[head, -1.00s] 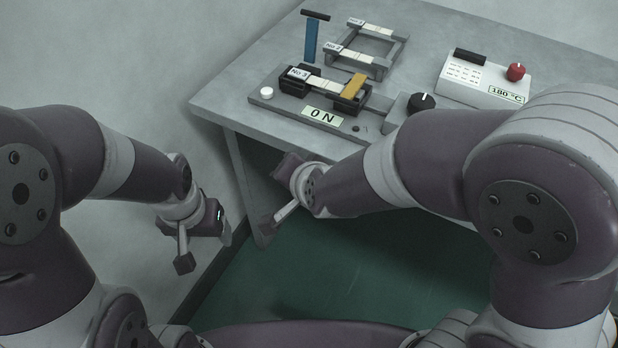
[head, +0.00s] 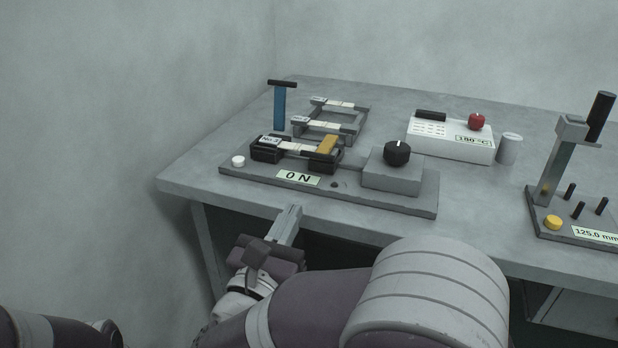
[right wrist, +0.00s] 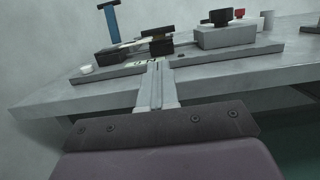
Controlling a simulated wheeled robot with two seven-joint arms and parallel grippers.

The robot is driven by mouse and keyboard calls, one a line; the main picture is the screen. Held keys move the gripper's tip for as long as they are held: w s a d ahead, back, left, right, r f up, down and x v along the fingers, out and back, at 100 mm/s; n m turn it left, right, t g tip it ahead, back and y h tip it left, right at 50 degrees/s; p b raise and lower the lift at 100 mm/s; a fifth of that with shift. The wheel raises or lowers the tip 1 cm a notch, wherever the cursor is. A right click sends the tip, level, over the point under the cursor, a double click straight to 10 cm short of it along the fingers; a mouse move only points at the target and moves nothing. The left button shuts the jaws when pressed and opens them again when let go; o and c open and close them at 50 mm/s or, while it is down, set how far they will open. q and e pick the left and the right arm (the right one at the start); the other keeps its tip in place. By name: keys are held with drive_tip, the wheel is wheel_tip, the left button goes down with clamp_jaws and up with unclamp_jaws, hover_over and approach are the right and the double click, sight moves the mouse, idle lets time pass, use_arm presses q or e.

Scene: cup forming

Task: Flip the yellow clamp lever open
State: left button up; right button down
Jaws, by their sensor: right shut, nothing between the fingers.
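The yellow clamp lever (head: 327,145) lies on the right black clamp block of the tester (head: 240,176), which is labelled "0 N". A pale strip tagged "No 3" (head: 270,140) spans the two black clamp blocks. My right gripper (head: 291,212) is shut and empty at the table's front edge, in front of the tester and apart from the lever. In the right wrist view its closed fingers (right wrist: 158,72) point toward the tester; the lever's yellow face cannot be made out there. My left gripper is out of view.
A grey rack (head: 362,116) with strips and a blue post (head: 279,108) with a dark crossbar stand behind the tester. A white "180 °C" box (head: 450,140) and a gauge stand (head: 560,160) stand farther right.

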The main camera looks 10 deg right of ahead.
sight(318, 160)
drive_tip(key=x, duration=1)
drive_tip(key=shift+b, duration=0.4)
drive_tip(key=shift+r, duration=0.1)
